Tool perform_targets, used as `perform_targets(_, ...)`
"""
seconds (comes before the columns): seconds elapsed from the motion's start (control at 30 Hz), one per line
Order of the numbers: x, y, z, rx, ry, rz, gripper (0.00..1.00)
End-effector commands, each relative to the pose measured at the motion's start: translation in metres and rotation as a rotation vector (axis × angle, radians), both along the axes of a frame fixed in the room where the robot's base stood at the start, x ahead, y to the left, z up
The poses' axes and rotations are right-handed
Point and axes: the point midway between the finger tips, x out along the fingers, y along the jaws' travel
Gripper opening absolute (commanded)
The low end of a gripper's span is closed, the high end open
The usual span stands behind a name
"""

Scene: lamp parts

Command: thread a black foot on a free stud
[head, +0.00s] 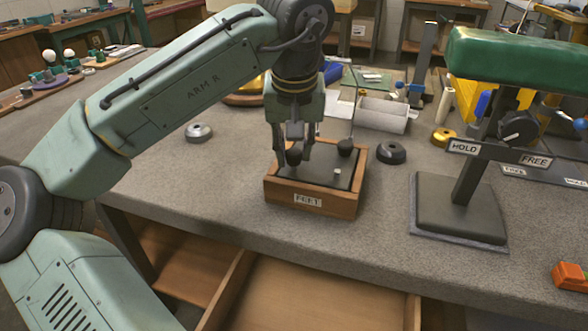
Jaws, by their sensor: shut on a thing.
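My gripper (294,152) points down over the wooden box labelled FEET (283,195), at its back left. Its fingers are shut on a small dark rounded piece, which looks like a black foot (294,158). I cannot tell whether this foot touches the dark top of the box. Another black rounded piece (345,147) is at the back right of the box, with a thin rod rising above it. A short pale peg (338,172) stands on the box top, right of my gripper. I cannot make out a free stud for certain.
A stand with a green top (515,62), a knob and HOLD and FREE labels is at the right. An open drawer (310,295) is below the front edge.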

Motion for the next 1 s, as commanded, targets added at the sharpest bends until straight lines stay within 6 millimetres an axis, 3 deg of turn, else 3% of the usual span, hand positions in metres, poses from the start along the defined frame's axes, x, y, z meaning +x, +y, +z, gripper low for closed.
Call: perform_targets(1.0,0.0,-0.0004,-0.0089,-0.002,0.0,-0.002,0.1)
